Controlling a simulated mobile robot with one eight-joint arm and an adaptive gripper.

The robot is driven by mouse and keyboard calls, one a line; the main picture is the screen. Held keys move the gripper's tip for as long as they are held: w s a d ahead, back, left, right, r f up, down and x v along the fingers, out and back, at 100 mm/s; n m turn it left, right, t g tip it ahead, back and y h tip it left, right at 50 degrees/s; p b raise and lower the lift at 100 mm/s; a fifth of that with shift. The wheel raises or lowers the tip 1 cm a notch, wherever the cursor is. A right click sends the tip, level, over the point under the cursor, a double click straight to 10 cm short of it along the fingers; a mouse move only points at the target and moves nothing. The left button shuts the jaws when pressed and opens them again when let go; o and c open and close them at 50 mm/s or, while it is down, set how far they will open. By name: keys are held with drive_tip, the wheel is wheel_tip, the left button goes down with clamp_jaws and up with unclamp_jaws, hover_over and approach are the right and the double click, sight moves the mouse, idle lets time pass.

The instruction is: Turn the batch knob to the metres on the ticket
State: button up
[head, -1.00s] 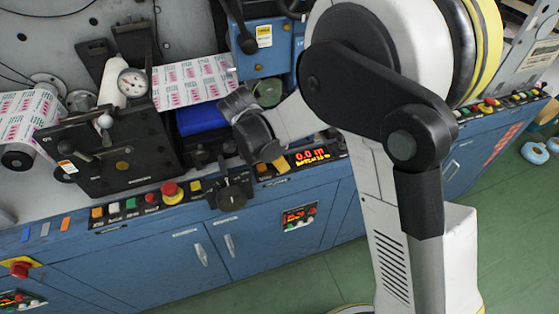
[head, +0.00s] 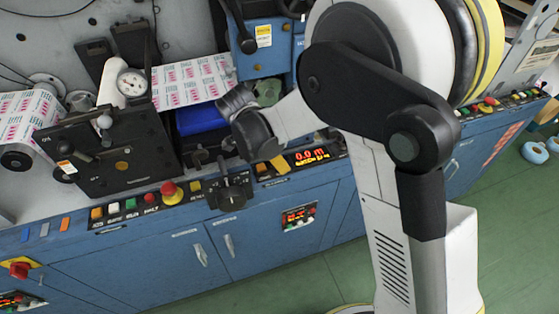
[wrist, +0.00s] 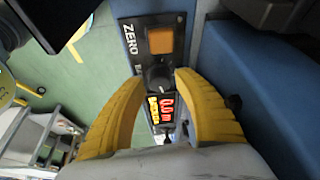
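In the wrist view, the dark batch knob (wrist: 158,76) stands between an orange button marked ZERO and a lit display (wrist: 163,107). My gripper (wrist: 160,80) has its two yellow fingers on either side of the knob, open, with a gap showing at each side. The display also shows in the head view (head: 312,156) and reads 0.0 m, with a second line too small to read. In the head view the knob is hidden by my wrist and a yellow fingertip. A white card with a yellow top (head: 264,36) may be the ticket; its writing is unreadable.
The console strip carries a red mushroom button (head: 169,189), coloured push buttons and a black lever block (head: 231,190) left of the display. The printed web (head: 190,82) runs behind. Blue cabinet doors (head: 245,245) and green floor (head: 350,270) are below.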

drive_tip(key=v, duration=1.1)
drive_tip(key=shift+r, duration=0.3)
drive_tip(key=shift+a, duration=0.15)
